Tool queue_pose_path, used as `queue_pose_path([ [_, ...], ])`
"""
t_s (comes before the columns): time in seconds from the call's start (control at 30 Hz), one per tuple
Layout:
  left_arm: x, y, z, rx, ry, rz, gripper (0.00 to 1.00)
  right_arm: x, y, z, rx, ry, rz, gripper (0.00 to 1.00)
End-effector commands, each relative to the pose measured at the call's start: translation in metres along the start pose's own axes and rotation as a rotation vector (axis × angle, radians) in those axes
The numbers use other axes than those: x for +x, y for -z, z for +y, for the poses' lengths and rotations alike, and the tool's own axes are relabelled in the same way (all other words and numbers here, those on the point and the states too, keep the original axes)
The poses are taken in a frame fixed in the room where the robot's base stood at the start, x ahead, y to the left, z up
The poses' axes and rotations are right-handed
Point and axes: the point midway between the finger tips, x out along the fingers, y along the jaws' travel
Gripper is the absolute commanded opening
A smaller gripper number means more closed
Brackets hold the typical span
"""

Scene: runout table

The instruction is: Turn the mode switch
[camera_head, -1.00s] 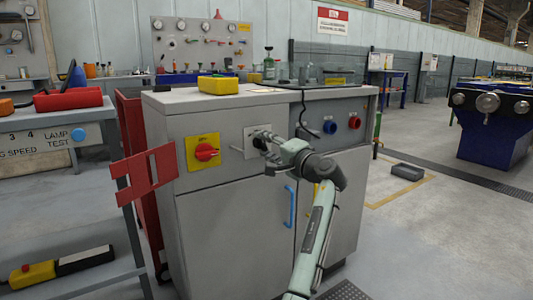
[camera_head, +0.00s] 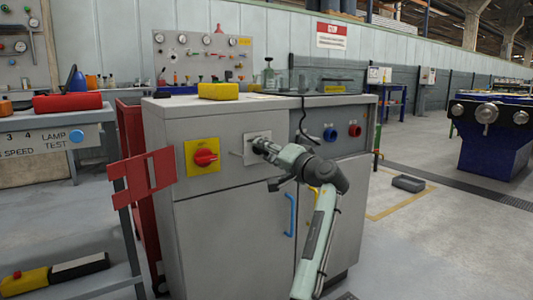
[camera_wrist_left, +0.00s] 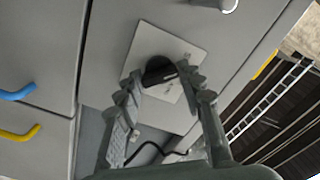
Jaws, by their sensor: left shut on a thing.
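The mode switch is a black knob (camera_wrist_left: 159,71) on a pale square plate (camera_wrist_left: 186,48) in the left wrist view. In the head view the plate (camera_head: 250,156) sits on the grey cabinet's upper front, right of a red rotary switch. My left gripper (camera_wrist_left: 160,80) has a finger on each side of the knob and is shut on it. In the head view my left gripper (camera_head: 262,147) reaches the plate and hides the knob. The knob's pointer position is hard to read. My right gripper is not in view.
The red rotary switch (camera_head: 206,157) on its yellow plate is close on the left. Blue (camera_head: 330,134) and red (camera_head: 354,130) round controls are on the right. A blue door handle (camera_head: 291,214) is below. A red bracket (camera_head: 145,177) stands out at the left.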

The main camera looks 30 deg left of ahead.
Motion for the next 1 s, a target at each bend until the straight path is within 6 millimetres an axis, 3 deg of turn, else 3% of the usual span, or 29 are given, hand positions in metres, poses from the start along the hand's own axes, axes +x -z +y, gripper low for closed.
queue_pose_path([
  [0.17,0.000,-0.001,0.001,0.001,-0.001,-0.003,0.09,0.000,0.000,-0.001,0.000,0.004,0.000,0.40],
  [0.2,0.000,-0.001,0.001,0.001,-0.001,-0.003,0.42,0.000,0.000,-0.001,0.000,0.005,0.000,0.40],
  [0.33,0.000,-0.001,0.001,0.001,-0.001,-0.002,0.59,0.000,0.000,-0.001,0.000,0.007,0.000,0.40],
  [0.73,-0.008,0.000,0.001,0.001,-0.002,0.000,0.59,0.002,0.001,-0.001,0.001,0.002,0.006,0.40],
  [1.0,-0.061,0.000,0.001,0.000,-0.004,0.000,0.59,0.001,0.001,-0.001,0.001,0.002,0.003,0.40],
])
